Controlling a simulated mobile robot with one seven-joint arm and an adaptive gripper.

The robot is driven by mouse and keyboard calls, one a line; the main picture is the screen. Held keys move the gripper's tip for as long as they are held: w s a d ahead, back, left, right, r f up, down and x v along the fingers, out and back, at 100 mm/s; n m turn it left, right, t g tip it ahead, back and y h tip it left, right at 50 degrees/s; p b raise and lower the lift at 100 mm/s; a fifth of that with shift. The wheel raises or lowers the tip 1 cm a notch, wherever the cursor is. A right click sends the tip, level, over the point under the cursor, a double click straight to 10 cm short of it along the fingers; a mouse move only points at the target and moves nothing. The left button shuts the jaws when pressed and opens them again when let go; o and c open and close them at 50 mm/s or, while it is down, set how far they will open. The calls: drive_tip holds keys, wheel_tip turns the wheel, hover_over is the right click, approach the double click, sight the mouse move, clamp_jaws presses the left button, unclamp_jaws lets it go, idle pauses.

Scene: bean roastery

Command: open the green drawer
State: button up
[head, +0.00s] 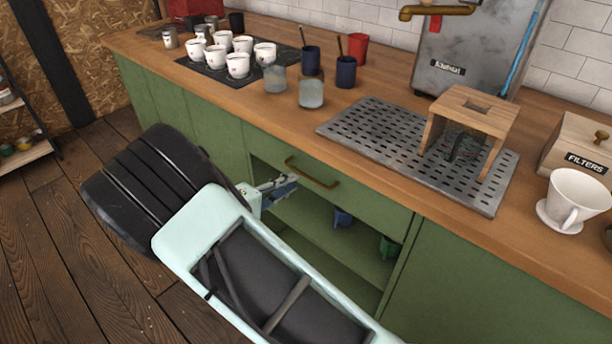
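The green drawer (350,199) is under the wooden counter, in the middle of the head view. Its front looks flush with the cabinet, so it appears shut. A brass bar handle (313,174) runs across the front. My gripper (284,186) is just left of and below the handle in the picture, in front of the cabinet. I see no clear contact with the handle. The gripper is small and partly hidden by my arm, so I cannot tell its finger gap. No held thing shows.
An open shelf (330,230) with blue and green items lies below the drawer. The counter above holds white cups (238,65), glasses (311,93), a metal drip tray (365,133), a wooden stand (470,108) and a filters box (578,150). Floor at left is clear.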

sight(305, 174)
drive_tip(key=x, duration=0.7)
clamp_jaws()
